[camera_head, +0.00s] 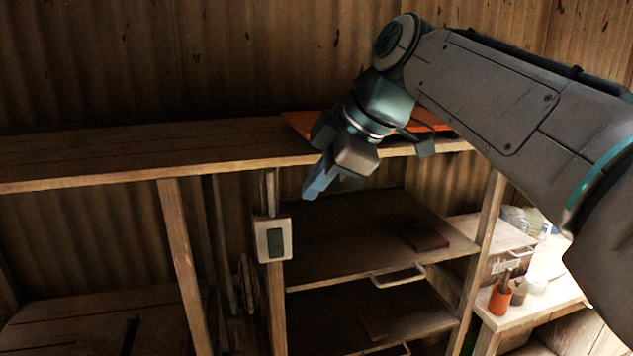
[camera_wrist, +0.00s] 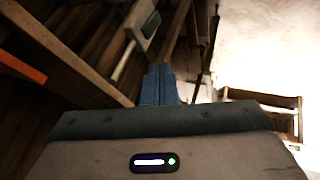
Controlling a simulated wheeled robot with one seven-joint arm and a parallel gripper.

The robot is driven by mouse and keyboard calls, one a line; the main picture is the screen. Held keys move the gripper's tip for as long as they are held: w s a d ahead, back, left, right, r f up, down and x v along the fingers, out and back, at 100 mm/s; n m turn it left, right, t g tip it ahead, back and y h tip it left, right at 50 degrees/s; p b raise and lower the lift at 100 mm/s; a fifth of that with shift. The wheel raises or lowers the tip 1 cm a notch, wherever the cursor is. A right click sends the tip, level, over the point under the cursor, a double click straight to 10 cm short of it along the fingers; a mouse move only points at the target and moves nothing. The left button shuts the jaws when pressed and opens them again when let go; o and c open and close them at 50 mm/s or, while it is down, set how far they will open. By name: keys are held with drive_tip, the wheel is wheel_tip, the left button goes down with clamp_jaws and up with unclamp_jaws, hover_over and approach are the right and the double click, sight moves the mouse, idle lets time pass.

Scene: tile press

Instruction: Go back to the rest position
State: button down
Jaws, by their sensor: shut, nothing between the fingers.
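My gripper (camera_head: 318,186) is in the middle of the head view, in front of the wooden shelf's front edge. Its blue fingers point down and to the left and are together with nothing between them. In the wrist view the fingers (camera_wrist: 158,85) also show side by side, closed and empty. My arm reaches in from the right, bent at a raised joint above the shelf. The gripper is above and to the right of a pale switch box (camera_head: 273,239) on a wooden post, apart from it.
A wooden top shelf (camera_head: 100,165) runs across, with an orange sheet (camera_head: 297,122) on it behind my wrist. Below are boards with metal handles (camera_head: 398,276) and a dark tile (camera_head: 424,238). An orange pot (camera_head: 500,299) stands on a side bench at right. Corrugated walls close the back.

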drive_tip(key=shift+f, duration=0.1)
drive_tip(key=s+d+f+m+h, duration=0.2)
drive_tip(key=f+m, duration=0.4)
drive_tip(key=f, duration=0.3)
drive_tip(key=s+d+f+m+h, duration=0.2)
drive_tip(key=s+d+f+m, duration=0.2)
drive_tip(key=f, duration=0.5)
drive_tip(key=s+d+f+m+h, duration=0.1)
drive_tip(key=s+d+f+m, duration=0.3)
drive_tip(key=s+f+m, duration=0.3)
wheel_tip(320, 180, down, 3)
drive_tip(key=shift+r+m+g+h, duration=0.1)
drive_tip(key=shift+m+g+h, duration=0.25)
drive_tip(key=shift+m, duration=0.35)
